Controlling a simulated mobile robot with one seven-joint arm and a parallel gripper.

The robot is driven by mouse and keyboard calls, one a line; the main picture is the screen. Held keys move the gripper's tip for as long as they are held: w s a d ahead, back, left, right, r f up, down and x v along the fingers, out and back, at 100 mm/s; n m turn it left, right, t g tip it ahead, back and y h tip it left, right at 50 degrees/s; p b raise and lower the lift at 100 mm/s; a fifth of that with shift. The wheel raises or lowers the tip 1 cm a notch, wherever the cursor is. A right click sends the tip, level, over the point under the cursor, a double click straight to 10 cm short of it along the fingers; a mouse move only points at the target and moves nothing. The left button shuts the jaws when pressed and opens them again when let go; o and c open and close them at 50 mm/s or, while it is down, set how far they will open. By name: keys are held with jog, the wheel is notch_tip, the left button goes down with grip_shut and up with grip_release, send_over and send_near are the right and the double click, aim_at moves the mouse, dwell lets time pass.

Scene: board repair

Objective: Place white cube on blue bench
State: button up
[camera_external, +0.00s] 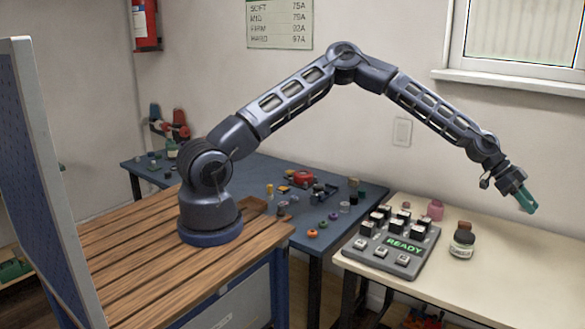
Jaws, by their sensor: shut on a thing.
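My gripper (524,200) is at the right, in the air above the cream table, beyond the dark bottle. Its end shows as a teal, block-like part pointing down and right. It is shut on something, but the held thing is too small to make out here. I cannot pick out a loose white cube with certainty. The blue bench (250,168) stands in the middle, behind and beside the wooden top that carries my arm. My gripper is well to the right of this bench.
Many small coloured parts and a red item (302,178) lie on the blue bench. The cream table's right side looks clear.

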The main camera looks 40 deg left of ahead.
jog(key=shift+r, duration=0.2)
jog(key=shift+a, duration=0.1)
jog(key=w+a+f+n+t+y, duration=0.1)
jog(key=w+a+f+n+t, duration=0.2)
jog(key=w+a, duration=0.75)
jog(key=w+a+f+n+t+y, duration=0.1)
jog(key=w+a+f+n+t, duration=0.3)
jog(key=a, duration=1.1)
jog(key=w+a+f+n+t+y, duration=0.1)
jog(key=w+a+f+n+t, duration=0.15)
jog(key=w+a, duration=0.75)
jog(key=s+a+f+n+t+y, duration=0.1)
jog(key=a+n+y, duration=0.2)
jog(key=a, duration=1.9)
jog(key=s+a+f+n+t+y, duration=0.2)
jog(key=a+n+y, duration=0.2)
jog(key=a, duration=1.8)
jog(key=n, duration=0.3)
jog(key=shift+s+a+n, duration=0.15)
jog(key=shift+s+n, duration=0.05)
jog(key=shift+n, duration=0.15)
jog(key=shift+a, duration=0.1)
